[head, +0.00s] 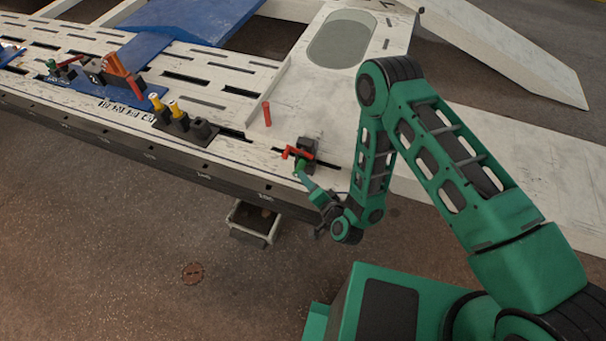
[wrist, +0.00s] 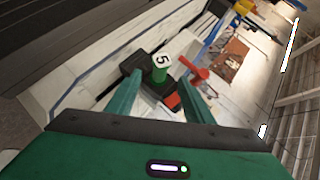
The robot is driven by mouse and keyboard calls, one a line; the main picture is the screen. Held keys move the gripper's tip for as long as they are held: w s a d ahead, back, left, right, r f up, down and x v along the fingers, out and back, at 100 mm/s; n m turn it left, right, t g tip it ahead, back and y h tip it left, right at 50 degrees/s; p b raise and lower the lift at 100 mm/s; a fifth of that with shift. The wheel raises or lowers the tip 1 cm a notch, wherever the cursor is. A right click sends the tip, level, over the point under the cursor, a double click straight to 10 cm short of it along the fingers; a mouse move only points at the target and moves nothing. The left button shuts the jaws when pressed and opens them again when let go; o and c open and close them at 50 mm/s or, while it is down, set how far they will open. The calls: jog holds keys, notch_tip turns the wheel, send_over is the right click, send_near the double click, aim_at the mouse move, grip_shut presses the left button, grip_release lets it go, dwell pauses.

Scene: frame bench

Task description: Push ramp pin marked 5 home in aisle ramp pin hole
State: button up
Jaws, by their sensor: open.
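The pin marked 5 (wrist: 161,62) has a white numbered top and a green body. In the wrist view it stands between the two green fingers of my gripper (wrist: 160,84), which are spread apart with a gap visible at the sides. It stands at a black block (wrist: 134,63); its lower end and the hole are hidden, so I cannot tell how deep it sits. In the head view my gripper (head: 305,179) is at the near edge of the white bench, by the black block (head: 309,145) and a red handle (head: 297,152).
A red upright peg (head: 267,113) stands on the white bench (head: 225,75) nearby. Farther left are a black holder (head: 185,125) with yellow pins and an orange-red clamp (head: 122,72). A grey bin (head: 253,222) sits below the bench edge. White ramp panels (head: 510,50) lie at right.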

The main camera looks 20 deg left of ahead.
aim_at(302, 162)
jog(key=shift+x, duration=3.55)
grip_shut()
